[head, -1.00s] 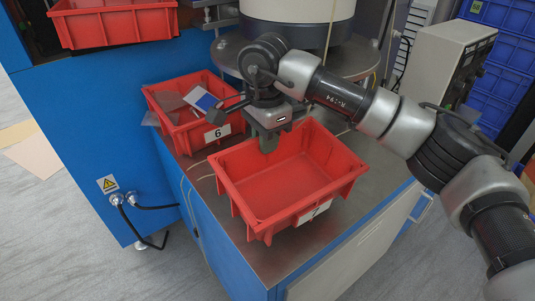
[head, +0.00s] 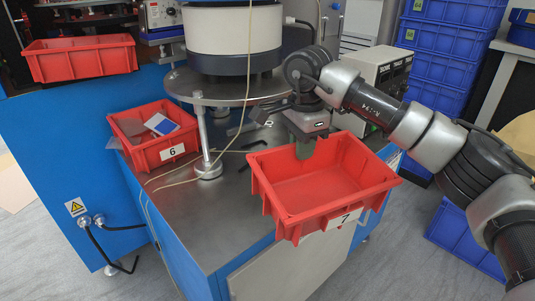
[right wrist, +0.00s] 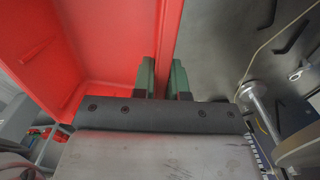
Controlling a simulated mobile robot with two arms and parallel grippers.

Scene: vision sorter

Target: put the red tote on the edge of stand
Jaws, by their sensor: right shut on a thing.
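The red tote labelled 7 (head: 300,222) is at the front right of the metal-topped stand (head: 222,232). It is empty, and part of it overhangs the stand's right edge; I cannot tell if its base touches the top. My right gripper (head: 305,150) is shut on the tote's far wall. In the right wrist view the green fingers (right wrist: 162,78) stand on both sides of the red tote's wall (right wrist: 115,45). My left gripper is not in view.
Another red tote labelled 6 (head: 150,152) with cards in it sits at the stand's left. A round metal platform (head: 215,90) on posts stands behind. A further red tote (head: 85,62) is at the back left. Blue crates (head: 445,70) are stacked at the right.

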